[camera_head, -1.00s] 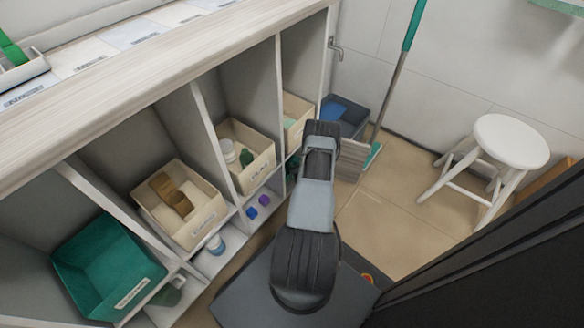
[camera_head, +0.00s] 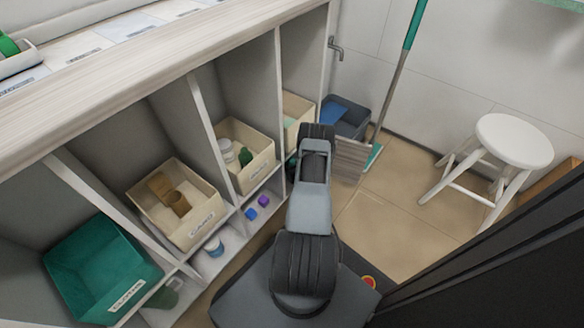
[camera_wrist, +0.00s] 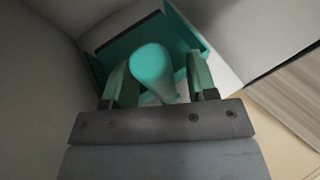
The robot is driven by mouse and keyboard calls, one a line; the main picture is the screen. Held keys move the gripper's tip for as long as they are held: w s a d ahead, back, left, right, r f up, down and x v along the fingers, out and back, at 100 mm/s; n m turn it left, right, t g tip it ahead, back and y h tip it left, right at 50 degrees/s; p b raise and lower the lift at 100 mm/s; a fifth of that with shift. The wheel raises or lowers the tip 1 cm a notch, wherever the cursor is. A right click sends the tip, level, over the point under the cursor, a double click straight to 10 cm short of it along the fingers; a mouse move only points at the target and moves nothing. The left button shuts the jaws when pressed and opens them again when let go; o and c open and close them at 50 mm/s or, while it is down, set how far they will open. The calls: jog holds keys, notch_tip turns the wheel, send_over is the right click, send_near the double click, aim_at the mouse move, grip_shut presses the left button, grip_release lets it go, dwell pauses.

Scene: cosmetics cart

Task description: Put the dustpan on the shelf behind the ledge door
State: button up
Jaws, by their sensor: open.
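The dustpan (camera_wrist: 152,70) is teal, with a rounded handle toward me and a flat pan behind it. In the wrist view it lies inside a pale-walled compartment. My gripper (camera_wrist: 160,76) is open, with one finger on each side of the handle. Whether either finger touches the handle is unclear. A wood-grain panel, apparently the ledge door (camera_head: 351,160), stands out from the far end of the unit; a wood-grain surface also shows at the right in the wrist view (camera_wrist: 294,100). In the head view my arm hides the gripper and the dustpan.
Cream bins (camera_head: 190,225) and a teal bin (camera_head: 100,268) fill the nearer compartments, with small items on the shelf below. A dark bin (camera_head: 350,112) and a teal-handled broom (camera_head: 398,75) stand at the back. A white stool (camera_head: 513,140) is at the right; tan floor lies between.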

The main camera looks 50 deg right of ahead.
jog(key=shift+r+p, duration=0.3)
jog(key=p+v, duration=0.4)
jog(key=v, duration=0.8)
jog(key=shift+f+p, duration=0.2)
jog(key=shift+p, duration=0.1)
